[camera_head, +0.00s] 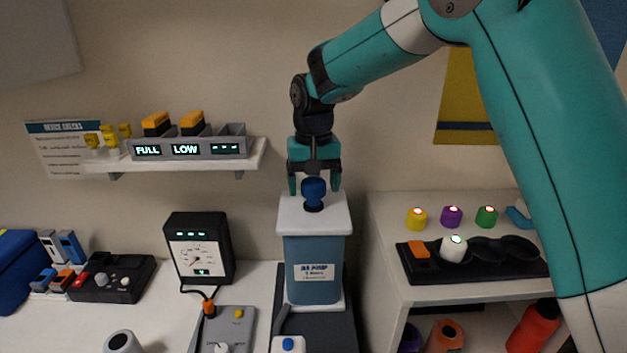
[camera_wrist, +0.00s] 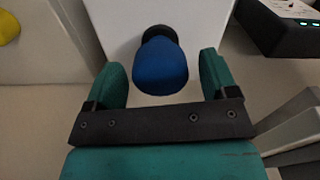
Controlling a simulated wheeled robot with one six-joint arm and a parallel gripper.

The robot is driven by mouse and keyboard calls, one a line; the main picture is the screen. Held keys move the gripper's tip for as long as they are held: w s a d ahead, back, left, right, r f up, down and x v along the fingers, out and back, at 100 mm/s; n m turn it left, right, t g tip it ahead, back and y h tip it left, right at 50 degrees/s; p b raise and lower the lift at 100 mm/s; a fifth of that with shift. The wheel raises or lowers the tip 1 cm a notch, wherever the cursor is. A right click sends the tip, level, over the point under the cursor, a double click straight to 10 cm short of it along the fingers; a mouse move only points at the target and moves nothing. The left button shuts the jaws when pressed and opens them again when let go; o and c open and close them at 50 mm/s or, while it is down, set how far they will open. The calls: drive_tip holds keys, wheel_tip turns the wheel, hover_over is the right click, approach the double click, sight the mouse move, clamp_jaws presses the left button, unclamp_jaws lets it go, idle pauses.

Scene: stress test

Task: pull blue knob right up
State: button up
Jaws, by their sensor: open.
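The blue knob (camera_head: 314,189) stands upright on a dark collar on the white top of the blue pump box (camera_head: 314,262), which carries a printed label. My gripper (camera_head: 314,187) points down from above, open, with one finger on each side of the knob. In the wrist view the blue knob (camera_wrist: 161,66) sits between the two green fingers of my gripper (camera_wrist: 163,75), with a visible gap on both sides. The knob's lower stem is partly hidden in the wrist view.
Left of the pump stand a black gauge (camera_head: 199,248) and a grey control box (camera_head: 222,328). A wall shelf (camera_head: 190,160) holds displays reading FULL and LOW. At right, a white cabinet (camera_head: 385,240) bears coloured pucks and a black tray (camera_head: 480,275).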

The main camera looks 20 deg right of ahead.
sight(313, 180)
drive_tip(key=c, duration=1.3)
wheel_tip(313, 180, up, 20)
drive_tip(key=p, duration=1.3)
drive_tip(key=shift+w+r, duration=0.1)
drive_tip(key=shift+r, duration=0.1)
drive_tip(key=o, duration=1.2)
drive_tip(key=shift+o, duration=0.5)
